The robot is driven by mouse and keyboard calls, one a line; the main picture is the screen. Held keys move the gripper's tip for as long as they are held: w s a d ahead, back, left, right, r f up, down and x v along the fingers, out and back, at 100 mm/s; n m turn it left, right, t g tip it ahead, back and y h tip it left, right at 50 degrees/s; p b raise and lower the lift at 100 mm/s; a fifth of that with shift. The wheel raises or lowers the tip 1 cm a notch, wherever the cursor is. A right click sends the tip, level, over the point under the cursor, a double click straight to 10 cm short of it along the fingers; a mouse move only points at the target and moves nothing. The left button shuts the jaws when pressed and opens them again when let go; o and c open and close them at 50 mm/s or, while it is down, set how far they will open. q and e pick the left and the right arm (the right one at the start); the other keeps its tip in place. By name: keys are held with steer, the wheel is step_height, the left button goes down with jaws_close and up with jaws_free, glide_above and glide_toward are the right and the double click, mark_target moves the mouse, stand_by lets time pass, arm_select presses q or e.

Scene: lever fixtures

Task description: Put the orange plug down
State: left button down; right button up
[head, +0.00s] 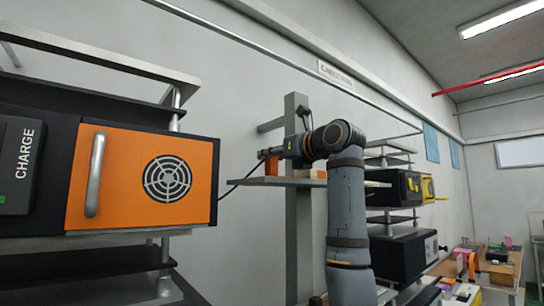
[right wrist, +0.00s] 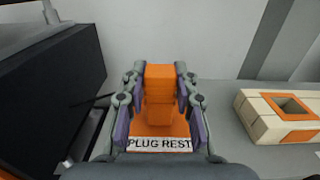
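The orange plug (right wrist: 159,88) stands between the fingers of my right gripper (right wrist: 160,80) in the right wrist view. A narrow gap seems to show on each side of it, so the fingers look open around it. Below it is an orange pad, the plug rest (right wrist: 160,130), with a white "PLUG REST" label. In the head view the plug (head: 271,166) is just above the grey shelf (head: 255,182), under my right gripper (head: 268,153). Its exact contact with the pad is hidden. My left gripper is not in view.
A beige block with an orange square opening (right wrist: 281,114) lies on the shelf to the right. A dark cabinet (right wrist: 45,90) stands to the left. In the head view, an orange door (head: 140,182) with a handle is left, and a black cable (head: 240,182) hangs near the shelf.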

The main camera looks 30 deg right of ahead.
steer(key=o, duration=0.3)
steer(key=shift+w+d+f, duration=0.1)
steer(key=shift+w+d, duration=0.05)
steer(key=shift+s+r, duration=0.2)
steer(key=shift+r, duration=0.15)
steer(key=s+b, duration=0.1)
steer(key=s+f+b, duration=0.1)
steer(key=s+b, duration=0.1)
steer(key=shift+s+d, duration=0.1)
steer(key=s+b, duration=0.4)
steer(key=s, duration=0.4)
steer(key=shift+s+d+r, duration=0.25)
steer(key=shift+d+r, duration=0.1)
steer(key=shift+r, duration=0.05)
